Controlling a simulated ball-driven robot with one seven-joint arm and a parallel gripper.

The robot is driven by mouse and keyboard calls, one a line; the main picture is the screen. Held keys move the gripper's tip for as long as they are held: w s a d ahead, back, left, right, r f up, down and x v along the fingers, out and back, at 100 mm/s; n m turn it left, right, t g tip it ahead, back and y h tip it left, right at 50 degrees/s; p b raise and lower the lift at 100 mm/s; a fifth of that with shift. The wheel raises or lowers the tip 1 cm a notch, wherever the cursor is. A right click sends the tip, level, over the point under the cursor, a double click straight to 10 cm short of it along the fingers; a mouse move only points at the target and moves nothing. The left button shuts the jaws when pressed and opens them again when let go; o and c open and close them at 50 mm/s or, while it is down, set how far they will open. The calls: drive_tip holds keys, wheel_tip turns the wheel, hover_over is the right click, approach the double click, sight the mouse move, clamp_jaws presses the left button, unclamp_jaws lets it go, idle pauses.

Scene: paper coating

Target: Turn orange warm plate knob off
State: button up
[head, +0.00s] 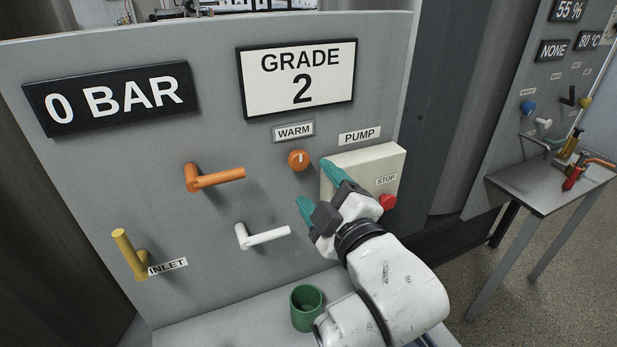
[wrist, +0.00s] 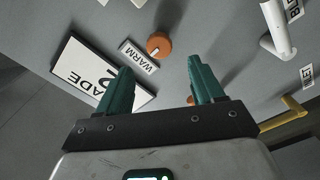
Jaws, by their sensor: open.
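The orange warm knob (head: 298,160) is a small round dial on the grey panel, just below the WARM label (head: 294,131). Its white mark looks roughly upright in the head view. In the wrist view the knob (wrist: 158,45) lies beyond the fingertips, between the lines of the two fingers, with its side showing. My gripper (head: 318,187) has teal fingers spread apart and empty, just below and right of the knob in the head view. The gripper (wrist: 158,72) also shows open in the wrist view. No contact with the knob is visible.
A cream pump box (head: 363,165) with a red stop button (head: 388,201) is right of the knob. A green cup (head: 306,308) stands on the ledge below.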

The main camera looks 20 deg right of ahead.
drive_tip(key=shift+s, duration=2.15)
